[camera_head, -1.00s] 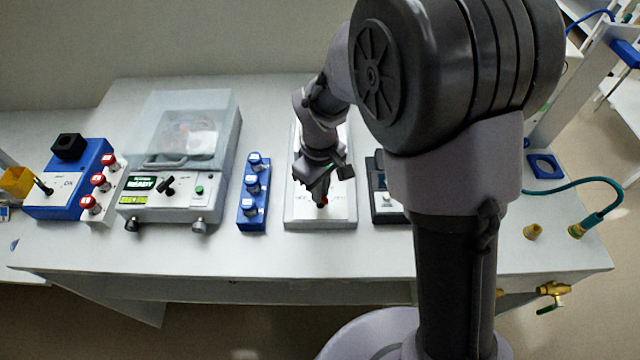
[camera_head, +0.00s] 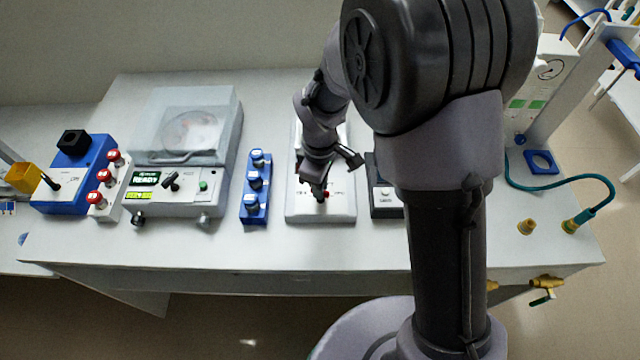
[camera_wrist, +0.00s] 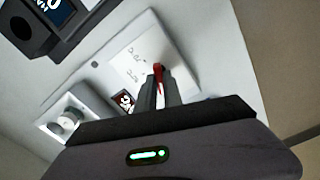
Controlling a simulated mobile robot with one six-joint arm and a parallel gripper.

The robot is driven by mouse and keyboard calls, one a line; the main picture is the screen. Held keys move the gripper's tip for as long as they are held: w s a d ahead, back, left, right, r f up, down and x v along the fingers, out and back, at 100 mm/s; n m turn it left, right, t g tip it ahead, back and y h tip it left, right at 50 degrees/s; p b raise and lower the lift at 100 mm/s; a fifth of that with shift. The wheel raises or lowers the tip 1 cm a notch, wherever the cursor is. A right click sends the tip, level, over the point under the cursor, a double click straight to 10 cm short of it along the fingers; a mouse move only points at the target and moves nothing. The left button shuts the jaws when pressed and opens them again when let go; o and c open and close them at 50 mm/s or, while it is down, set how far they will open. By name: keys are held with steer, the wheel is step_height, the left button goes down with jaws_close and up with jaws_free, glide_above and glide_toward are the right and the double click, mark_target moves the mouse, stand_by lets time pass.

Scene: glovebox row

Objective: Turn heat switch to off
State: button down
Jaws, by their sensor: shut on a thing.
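The heat switch's red-tipped lever (camera_wrist: 158,71) shows between my gripper's fingertips in the wrist view. It stands on a flat white device (camera_head: 344,213) on the bench, which also shows in the wrist view (camera_wrist: 185,48) with printed marks too small to read. My gripper (camera_head: 322,196) is down at the front part of this device and shut on the lever. In the wrist view my gripper (camera_wrist: 160,84) hides the lever's base, so its setting cannot be told. A small red spot shows beside the fingertips in the head view.
A blue rack with capped vials (camera_head: 255,188) stands left of the device. Farther left are a clear-lidded instrument (camera_head: 190,150) reading READY, red-capped vials (camera_head: 104,176) and a blue unit (camera_head: 62,192). A dark-framed box (camera_head: 386,205) is close on the right, partly behind my arm.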

steer(key=c, duration=1.5)
jaws_free()
step_height(320, 180, up, 17)
steer(key=p, duration=0.5)
steer(key=shift+r+p, duration=0.2)
steer(key=shift+p, duration=0.1)
steer(key=s+d+m+t+b, duration=0.2)
steer(key=s+d+m+b, duration=0.1)
steer(key=s+m+b, duration=0.1)
steer(key=s+d+m+t+y+b, duration=0.1)
steer(key=s+d+m+t+b, duration=0.1)
steer(key=s+m, duration=0.5)
steer(key=s+d+m+t+y+b, duration=0.1)
steer(key=s+d+m+b, duration=0.2)
steer(key=s+m+b, duration=0.2)
steer(key=shift+s+d+f+m+t+b, duration=0.1)
steer(key=shift+s+d+m+t+b, duration=0.25)
steer(key=shift+s+m, duration=0.35)
